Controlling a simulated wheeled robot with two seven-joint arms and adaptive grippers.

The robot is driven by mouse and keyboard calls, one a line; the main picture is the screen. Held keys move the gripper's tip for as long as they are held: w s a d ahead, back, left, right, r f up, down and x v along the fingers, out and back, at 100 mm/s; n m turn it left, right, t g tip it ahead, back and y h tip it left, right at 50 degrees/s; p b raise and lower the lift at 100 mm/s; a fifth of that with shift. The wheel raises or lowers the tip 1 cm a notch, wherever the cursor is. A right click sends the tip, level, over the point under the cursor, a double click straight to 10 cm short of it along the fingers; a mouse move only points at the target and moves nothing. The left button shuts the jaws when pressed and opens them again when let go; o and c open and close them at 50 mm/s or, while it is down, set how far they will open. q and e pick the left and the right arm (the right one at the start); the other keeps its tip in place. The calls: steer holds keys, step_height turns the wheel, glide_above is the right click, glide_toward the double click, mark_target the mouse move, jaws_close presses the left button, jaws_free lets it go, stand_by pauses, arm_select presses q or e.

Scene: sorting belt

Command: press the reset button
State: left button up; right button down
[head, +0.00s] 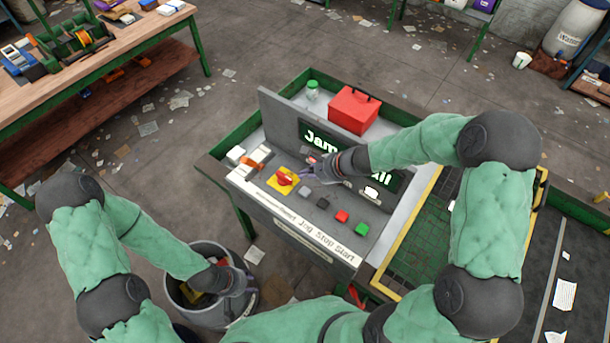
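The control panel (285,213) stands in the middle of the head view. Along its sloped face are a red knob on a yellow plate (283,180), a grey button (306,190), a black button (323,203), a red button (342,216) and a green button (362,229). The label strip below reads Jog, Stop and Start on its right part; its left part is hard to read. My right gripper (306,171) is over the panel, just above the knob and grey button; contact cannot be told. My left gripper (243,283) hangs low over a grey bin. Both grippers' fingers are too small to judge.
A dark screen (312,134) with "Jam" text stands behind the buttons, partly hidden by my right arm. A red box (354,110) and a jar (312,91) are behind it. A bin (208,312) stands front left; a yellow-edged belt (422,240) lies right.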

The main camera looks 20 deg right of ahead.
steer(key=shift+w+r, duration=0.25)
steer(key=shift+r, duration=0.25)
steer(key=shift+f, duration=0.2)
steer(key=b, duration=0.6)
glide_above(306, 192)
step_height(306, 192, down, 7)
steer(key=shift+s, duration=0.1)
steer(key=shift+f+b, duration=0.75)
steer(key=shift+b, duration=0.1)
steer(key=shift+f, duration=0.1)
steer(key=shift+f+b, duration=0.3)
steer(key=shift+b, duration=0.25)
